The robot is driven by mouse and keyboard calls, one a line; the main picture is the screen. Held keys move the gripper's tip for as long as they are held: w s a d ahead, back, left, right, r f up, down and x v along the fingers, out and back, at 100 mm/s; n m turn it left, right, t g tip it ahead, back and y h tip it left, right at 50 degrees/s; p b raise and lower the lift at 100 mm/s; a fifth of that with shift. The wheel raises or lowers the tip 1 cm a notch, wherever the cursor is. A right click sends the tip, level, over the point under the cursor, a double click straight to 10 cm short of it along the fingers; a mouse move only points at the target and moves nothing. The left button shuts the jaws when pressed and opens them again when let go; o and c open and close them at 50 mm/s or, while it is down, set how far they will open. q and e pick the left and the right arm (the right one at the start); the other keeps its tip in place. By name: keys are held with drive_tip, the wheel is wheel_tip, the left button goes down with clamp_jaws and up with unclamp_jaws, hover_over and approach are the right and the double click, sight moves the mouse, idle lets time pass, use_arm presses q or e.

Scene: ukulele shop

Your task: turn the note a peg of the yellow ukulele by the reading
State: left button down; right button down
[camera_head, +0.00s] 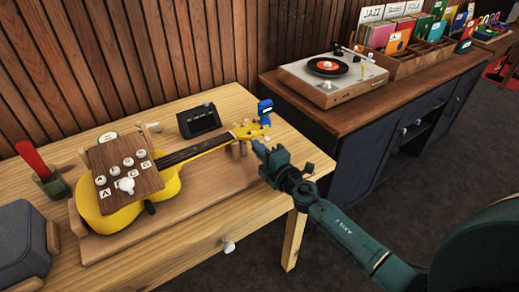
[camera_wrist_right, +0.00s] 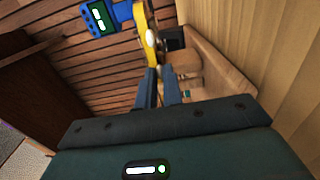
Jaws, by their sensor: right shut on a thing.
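The yellow ukulele (camera_head: 172,186) lies in a wooden cradle (camera_head: 200,200) on the table, its headstock (camera_head: 246,131) pointing right. A blue clip-on tuner (camera_head: 265,110) sits at the headstock's end; its lit screen shows in the right wrist view (camera_wrist_right: 98,20), too small to read surely. My right gripper (camera_head: 260,150) is at the headstock's near side. In the right wrist view its fingers (camera_wrist_right: 157,72) are close together beside the yellow headstock (camera_wrist_right: 145,22), shut on a peg that they mostly hide. I cannot read which note it is. My left gripper is not in view.
A brown board (camera_head: 122,160) with lettered cream knobs covers the ukulele's body. A small black device (camera_head: 199,121) stands behind the neck. A grey speaker (camera_head: 22,240) and a red-handled item in a pot (camera_head: 50,182) are left. A record player (camera_head: 330,75) stands on the dark cabinet.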

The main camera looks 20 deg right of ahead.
drive_tip(key=shift+n, duration=0.3)
drive_tip(key=n, duration=0.3)
drive_tip(key=shift+n, duration=2.1)
drive_tip(key=c, duration=1.5)
unclamp_jaws()
drive_tip(key=shift+c, duration=0.2)
